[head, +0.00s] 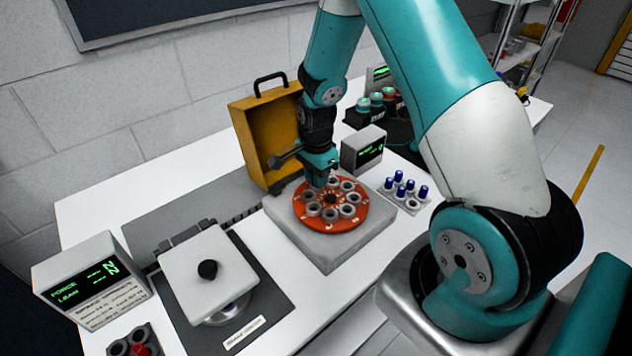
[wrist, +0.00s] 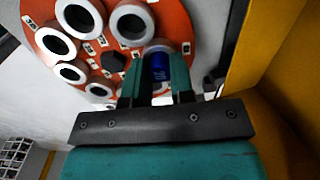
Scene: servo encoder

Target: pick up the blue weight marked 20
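An orange round disc (head: 354,222) with a ring of grey round sockets lies on a grey block. My gripper (head: 326,184) is low over the disc's far side, pointing down. In the wrist view, my gripper (wrist: 158,75) has its two teal fingers on either side of a blue cylindrical weight (wrist: 160,68). The weight is at a pale socket on the disc's edge. Whether the fingers press on it is unclear, and no number on it is readable. More blue weights (head: 401,190) stand upright in a small pale tray to the right, where one front hole looks empty.
A yellow open case (head: 268,135) stands close behind my gripper. A small grey display box (head: 363,150) stands behind the disc. A white press-like device (head: 209,280) and a force display (head: 90,280) are at the left.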

